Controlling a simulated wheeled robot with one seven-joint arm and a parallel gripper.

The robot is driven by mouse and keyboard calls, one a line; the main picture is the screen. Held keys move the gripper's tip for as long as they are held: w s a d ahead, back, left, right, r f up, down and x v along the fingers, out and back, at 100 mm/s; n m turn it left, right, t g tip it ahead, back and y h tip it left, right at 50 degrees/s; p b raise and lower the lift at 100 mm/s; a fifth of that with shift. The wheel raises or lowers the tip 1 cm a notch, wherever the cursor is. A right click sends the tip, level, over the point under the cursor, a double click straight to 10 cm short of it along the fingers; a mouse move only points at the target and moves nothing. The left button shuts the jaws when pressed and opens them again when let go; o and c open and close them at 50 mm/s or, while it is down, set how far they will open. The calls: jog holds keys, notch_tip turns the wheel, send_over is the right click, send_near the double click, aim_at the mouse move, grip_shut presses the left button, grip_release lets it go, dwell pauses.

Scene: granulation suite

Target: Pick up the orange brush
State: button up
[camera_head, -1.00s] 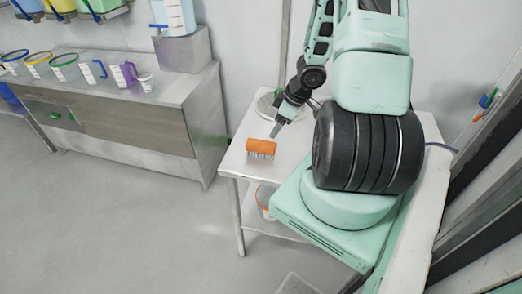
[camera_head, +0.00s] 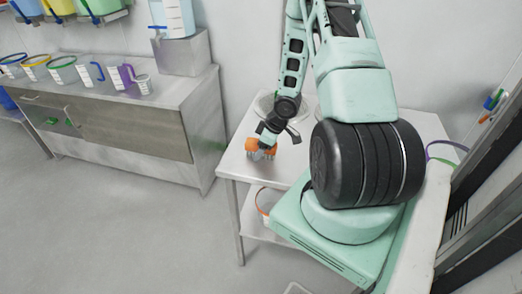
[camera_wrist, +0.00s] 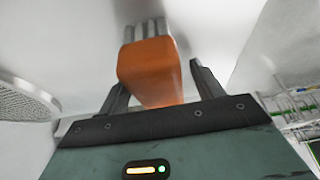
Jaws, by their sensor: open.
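The orange brush (camera_head: 252,146) lies on the small metal table (camera_head: 233,163), near its left edge, with its pale bristles facing the front of the table. My gripper (camera_head: 262,150) is over the brush and hides part of it in the head view. In the wrist view the orange block of the brush (camera_wrist: 150,72) sits between my two spread fingers (camera_wrist: 158,82), with its grey bristles at the far end. The jaws are open, with a visible gap at the right finger. I cannot tell whether the left finger touches the block.
A grey cabinet (camera_head: 130,135) with several clear jugs on top stands to the left. A round perforated metal thing (camera_wrist: 22,101) shows at the left in the wrist view. The table's lower shelf holds an orange-rimmed container (camera_head: 263,203). The floor at left is clear.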

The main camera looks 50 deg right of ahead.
jog(key=shift+f, duration=0.25)
dwell(0.4)
jog(key=c, duration=1.1)
